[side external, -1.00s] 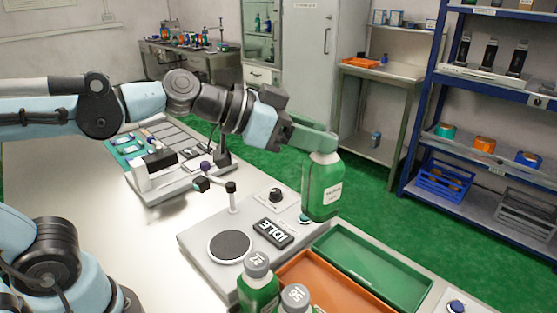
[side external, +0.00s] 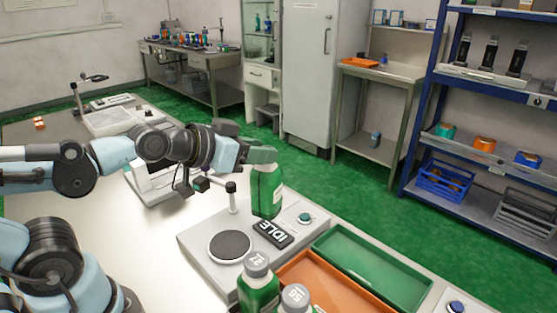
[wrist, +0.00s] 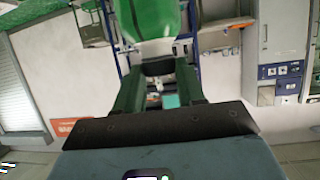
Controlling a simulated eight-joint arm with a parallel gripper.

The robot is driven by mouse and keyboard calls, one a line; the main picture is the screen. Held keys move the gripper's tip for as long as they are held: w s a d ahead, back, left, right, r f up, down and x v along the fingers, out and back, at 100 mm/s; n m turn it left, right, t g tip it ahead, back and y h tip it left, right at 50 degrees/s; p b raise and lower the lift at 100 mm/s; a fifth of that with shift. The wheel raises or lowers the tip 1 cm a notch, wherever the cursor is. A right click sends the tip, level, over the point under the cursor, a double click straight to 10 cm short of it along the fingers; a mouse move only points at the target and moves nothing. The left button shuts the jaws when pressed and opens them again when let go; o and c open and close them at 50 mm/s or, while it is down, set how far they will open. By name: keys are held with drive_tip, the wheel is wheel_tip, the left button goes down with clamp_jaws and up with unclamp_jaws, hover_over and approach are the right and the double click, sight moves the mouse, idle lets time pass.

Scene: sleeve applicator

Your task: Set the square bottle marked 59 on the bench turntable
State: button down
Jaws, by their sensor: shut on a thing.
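My gripper (side external: 262,155) is shut on a green bottle (side external: 266,192), gripped near its top, and holds it upright beside the dark IDLE display. In the wrist view the green bottle (wrist: 148,18) is between the fingers (wrist: 156,70). Its cap number is hidden, so I cannot tell its marking. The turntable (side external: 230,247) is a round dark disc with a pale rim on the grey applicator base, and it is empty. It lies in front and to the left of the held bottle. I cannot tell whether the bottle's bottom touches the base.
Two green bottles with grey caps, one marked 72 (side external: 258,289) and another (side external: 296,301), stand in front of the turntable. A short post (side external: 232,197) rises behind it. An orange tray (side external: 335,285) and a green tray (side external: 372,265) lie to the right. The IDLE display (side external: 273,234) is beside the turntable.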

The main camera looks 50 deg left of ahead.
wheel_tip(320, 180, up, 9)
drive_tip(key=s+a+y, duration=0.1)
drive_tip(key=s+a, duration=0.1)
drive_tip(key=shift+s+a+f+h, duration=0.75)
drive_tip(key=shift+a+f, duration=1.05)
drive_tip(key=shift+f, duration=1.2)
drive_tip(key=shift+s+d+r+m+g+h, duration=1.75)
drive_tip(key=shift+s+r+m+h, duration=1.05)
drive_tip(key=shift+m+h, duration=1.4)
wheel_tip(320, 180, down, 12)
drive_tip(key=shift+a+r, duration=0.25)
drive_tip(key=shift+a, duration=0.05)
drive_tip(key=shift+w+f+g, duration=0.15)
drive_tip(key=shift+f+g, duration=0.1)
drive_tip(key=shift+f, duration=0.3)
drive_tip(key=c, duration=0.6)
unclamp_jaws()
